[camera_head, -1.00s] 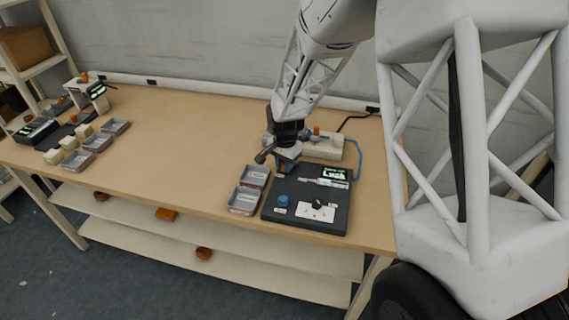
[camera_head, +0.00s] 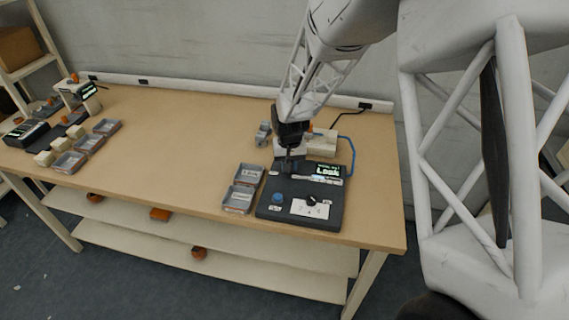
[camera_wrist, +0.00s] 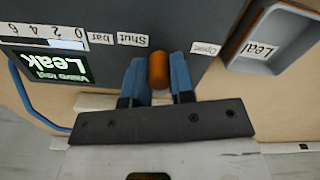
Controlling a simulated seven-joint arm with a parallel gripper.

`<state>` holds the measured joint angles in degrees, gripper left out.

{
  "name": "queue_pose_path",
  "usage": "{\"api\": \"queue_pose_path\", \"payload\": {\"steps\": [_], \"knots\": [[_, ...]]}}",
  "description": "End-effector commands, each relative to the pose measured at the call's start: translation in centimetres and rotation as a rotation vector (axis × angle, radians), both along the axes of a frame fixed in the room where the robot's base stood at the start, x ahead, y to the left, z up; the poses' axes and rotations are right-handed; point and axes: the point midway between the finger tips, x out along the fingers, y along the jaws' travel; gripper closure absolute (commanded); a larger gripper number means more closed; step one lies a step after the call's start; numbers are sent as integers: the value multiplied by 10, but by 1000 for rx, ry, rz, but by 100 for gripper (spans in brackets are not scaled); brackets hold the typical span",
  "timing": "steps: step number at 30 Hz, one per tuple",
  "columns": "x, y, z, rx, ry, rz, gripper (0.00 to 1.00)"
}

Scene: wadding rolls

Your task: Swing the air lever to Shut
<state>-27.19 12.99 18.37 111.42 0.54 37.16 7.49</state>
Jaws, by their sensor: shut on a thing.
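The air lever (camera_wrist: 158,70) shows in the wrist view as a rounded orange handle on the dark test box (camera_wrist: 100,15). My gripper (camera_wrist: 158,80) is shut on it, with one blue finger on each side. The lever stands between the "Shut" label (camera_wrist: 133,39) and the "Open" label (camera_wrist: 206,48), nearer to "Shut". In the head view my gripper (camera_head: 289,168) is at the back left of the test box (camera_head: 265,212), and the lever is hidden there. The display (camera_wrist: 45,65) reads "Leak".
A black dial on a white plate (camera_head: 298,209) and a blue button (camera_head: 278,198) are on the box's front. Two grey trays (camera_head: 238,199) stand left of it. A pale block (camera_head: 324,145) with a blue hose is behind. The table's middle (camera_head: 180,135) is clear.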

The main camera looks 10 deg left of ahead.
Motion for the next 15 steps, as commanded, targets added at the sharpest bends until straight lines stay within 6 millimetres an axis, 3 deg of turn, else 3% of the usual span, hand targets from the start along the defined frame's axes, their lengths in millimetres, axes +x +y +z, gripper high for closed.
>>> {"api": "queue_pose_path", "payload": {"steps": [15], "knots": [[6,-17,0,0,0,326,100]]}}
